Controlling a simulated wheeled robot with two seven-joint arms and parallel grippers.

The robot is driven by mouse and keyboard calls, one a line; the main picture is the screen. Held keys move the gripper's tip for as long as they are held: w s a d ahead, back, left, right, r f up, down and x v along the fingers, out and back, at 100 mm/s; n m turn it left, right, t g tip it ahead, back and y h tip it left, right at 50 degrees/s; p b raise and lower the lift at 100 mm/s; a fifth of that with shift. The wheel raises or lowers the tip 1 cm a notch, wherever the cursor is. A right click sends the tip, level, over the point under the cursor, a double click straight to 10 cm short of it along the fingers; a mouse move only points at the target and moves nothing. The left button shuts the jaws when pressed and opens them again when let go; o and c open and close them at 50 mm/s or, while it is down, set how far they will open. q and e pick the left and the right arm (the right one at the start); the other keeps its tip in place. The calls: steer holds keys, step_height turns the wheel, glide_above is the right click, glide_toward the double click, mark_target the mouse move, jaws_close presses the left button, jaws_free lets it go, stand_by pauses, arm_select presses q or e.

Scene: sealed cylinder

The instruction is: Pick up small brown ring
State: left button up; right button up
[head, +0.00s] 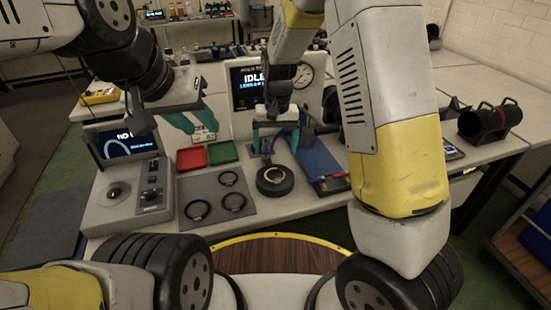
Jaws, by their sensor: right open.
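Several dark rings lie on a grey mat (214,222): an upper ring (221,183), a lower right ring (227,206) and a lower left ring (189,215). All look dark at this size, so I cannot tell which is the small brown ring. A round black piece (275,189) with a lighter centre sits right of the mat. My right gripper (275,150) is above and behind that piece, its teal fingers apart and nothing seen between them.
A red tray (191,159) and a green tray (223,152) stand behind the mat. A monitor reading IDLE (250,78) and a blue tray (318,162) stand behind and right. A black cylinder (487,121) lies far right.

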mark_target(275, 175)
steer(key=f, duration=0.9)
steer(key=shift+w+a+f, duration=0.1)
steer(key=shift+w+f, duration=0.15)
steer(key=shift+f, duration=0.1)
steer(key=c, duration=1.4)
steer(key=shift+r, duration=0.15)
